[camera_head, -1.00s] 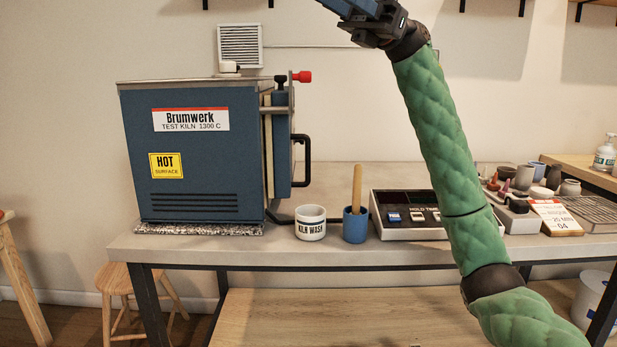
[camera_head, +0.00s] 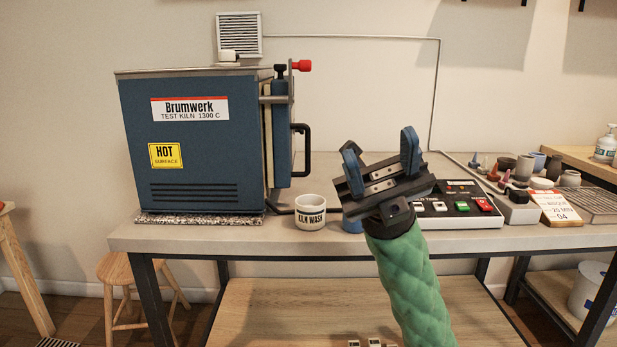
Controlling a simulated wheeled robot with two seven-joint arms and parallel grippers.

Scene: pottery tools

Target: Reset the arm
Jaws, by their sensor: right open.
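My right gripper (camera_head: 381,158) is open and empty, its two blue fingers pointing up. Its green padded arm comes up from the bottom of the head view. The gripper shows in front of the table, covering part of the control box (camera_head: 462,207) and most of the blue cup (camera_head: 352,224). The wooden stick in that cup is hidden now. My left gripper is out of view.
A blue kiln (camera_head: 200,145) with a black door handle stands on the table (camera_head: 270,235) at left. A white kiln wash cup (camera_head: 310,212) is beside it. Small pots, a card (camera_head: 553,207) and a rack (camera_head: 592,205) sit at right. A stool (camera_head: 125,270) stands at lower left.

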